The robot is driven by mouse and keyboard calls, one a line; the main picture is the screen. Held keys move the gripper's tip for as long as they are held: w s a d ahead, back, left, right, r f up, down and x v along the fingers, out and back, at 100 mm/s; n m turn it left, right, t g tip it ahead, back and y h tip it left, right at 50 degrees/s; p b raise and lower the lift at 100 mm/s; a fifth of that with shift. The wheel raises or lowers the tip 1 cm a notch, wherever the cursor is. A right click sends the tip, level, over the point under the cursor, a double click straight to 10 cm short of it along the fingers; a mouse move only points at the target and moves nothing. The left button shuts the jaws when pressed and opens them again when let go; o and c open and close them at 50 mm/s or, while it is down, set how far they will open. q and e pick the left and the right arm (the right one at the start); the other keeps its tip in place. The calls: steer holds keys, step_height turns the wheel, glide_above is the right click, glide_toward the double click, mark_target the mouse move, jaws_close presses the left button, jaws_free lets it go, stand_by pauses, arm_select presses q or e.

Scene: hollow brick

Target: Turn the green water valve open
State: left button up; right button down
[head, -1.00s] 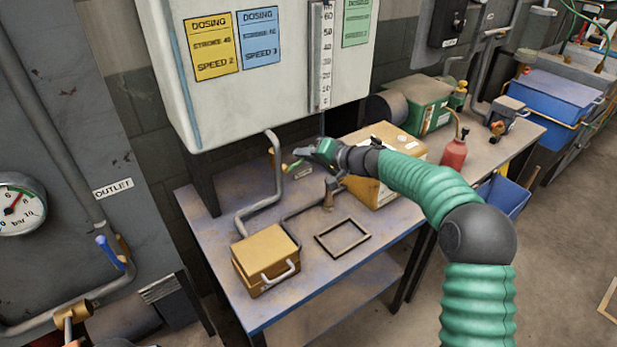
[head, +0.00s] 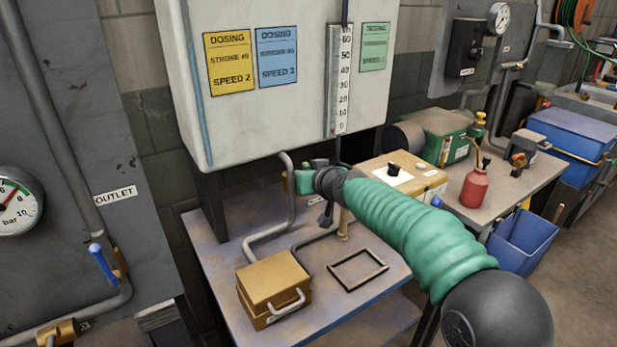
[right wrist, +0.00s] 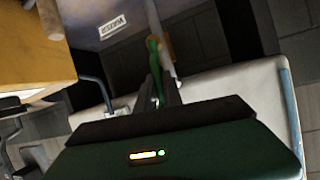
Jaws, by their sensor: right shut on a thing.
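The green valve handle (right wrist: 154,62) shows in the right wrist view, a narrow lever beside a brass fitting (right wrist: 168,46) on a grey pipe. Its lower end lies between the fingers of my right gripper (right wrist: 166,92), which are shut on it. How far the handle is turned cannot be told. My left gripper is out of view.
The dosing cabinet (head: 275,110) hangs close above my gripper. A yellow-tan box (head: 395,178) stands just right of it, a small brass-coloured case (head: 272,284) and black frame (head: 357,268) in front. A blue-handled valve (head: 103,264) is at left. A red bottle (head: 476,188) stands farther right.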

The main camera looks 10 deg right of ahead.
steer(key=shift+s+a+f+n+h, duration=0.15)
steer(key=shift+a+f+n+h, duration=0.15)
steer(key=shift+a+n, duration=0.1)
steer(key=shift+f, duration=0.1)
steer(key=c, duration=1.5)
jaws_free()
steer(key=shift+d+r, duration=0.1)
steer(key=shift+r, duration=0.1)
steer(key=b+v, duration=0.4)
steer(key=v, duration=1.2)
steer(key=shift+s, duration=0.35)
steer(key=shift+d, duration=0.1)
